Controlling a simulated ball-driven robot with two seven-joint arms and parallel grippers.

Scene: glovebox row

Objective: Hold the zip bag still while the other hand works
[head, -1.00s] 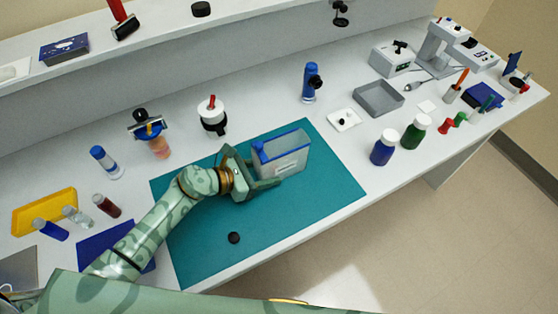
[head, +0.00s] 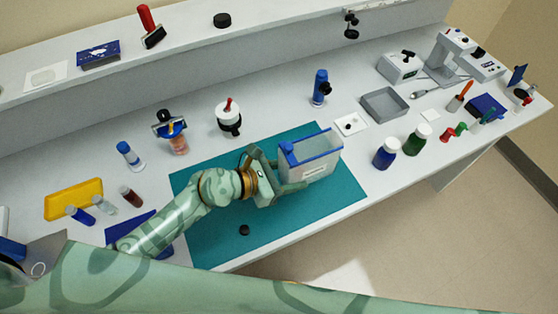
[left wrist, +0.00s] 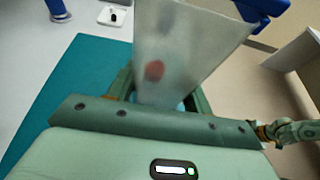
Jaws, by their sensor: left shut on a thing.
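The zip bag (head: 316,168) is translucent with a blue strip along its top edge and a pale label. It stands roughly upright over the teal mat. My left gripper (head: 283,185) is shut on its lower left side. In the left wrist view the bag (left wrist: 185,40) rises between the fingers (left wrist: 158,92), with a blurred red spot showing on or through it. Its blue part is at the top right there. A piece of my right arm shows at the right edge of the left wrist view; its fingers are not visible.
The teal mat (head: 225,238) has a small black cap (head: 244,230) on it. Blue (head: 386,152) and green (head: 417,139) bottles stand right of the mat, near a grey tray (head: 385,103). A yellow rack (head: 73,198) and vials are at left. The mat's front is mostly clear.

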